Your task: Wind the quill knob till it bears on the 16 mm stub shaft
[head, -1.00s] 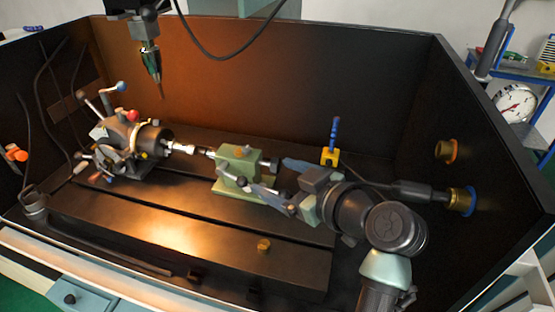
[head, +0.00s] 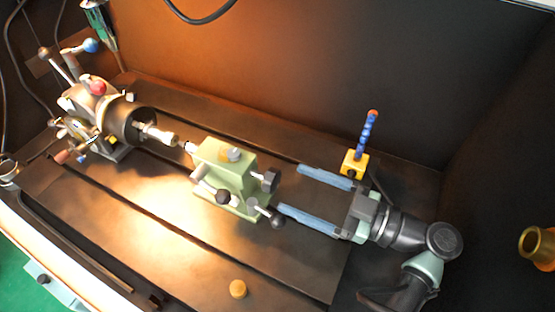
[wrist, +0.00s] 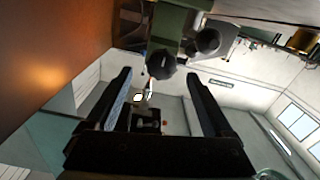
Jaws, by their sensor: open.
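The green tailstock (head: 228,165) stands on the bed. Its dark quill knob (head: 270,181) is on the right-hand end, facing my gripper, and also shows in the wrist view (wrist: 161,65). The silver stub shaft (head: 160,134) sticks out of the dark chuck (head: 132,118) towards the tailstock. The quill tip (head: 190,147) lies close in line with it; I cannot tell whether they touch. My gripper (head: 290,189) is open and empty. Its two blue fingers point at the knob, with their tips just short of it in the head view. In the wrist view the knob lies between the fingertips (wrist: 159,77).
Lever handles with dark ball ends (head: 278,222) stick out at the tailstock's front, near the lower finger. A yellow block with a blue segmented stalk (head: 354,163) stands behind my gripper. A brass piece (head: 238,289) lies at the front.

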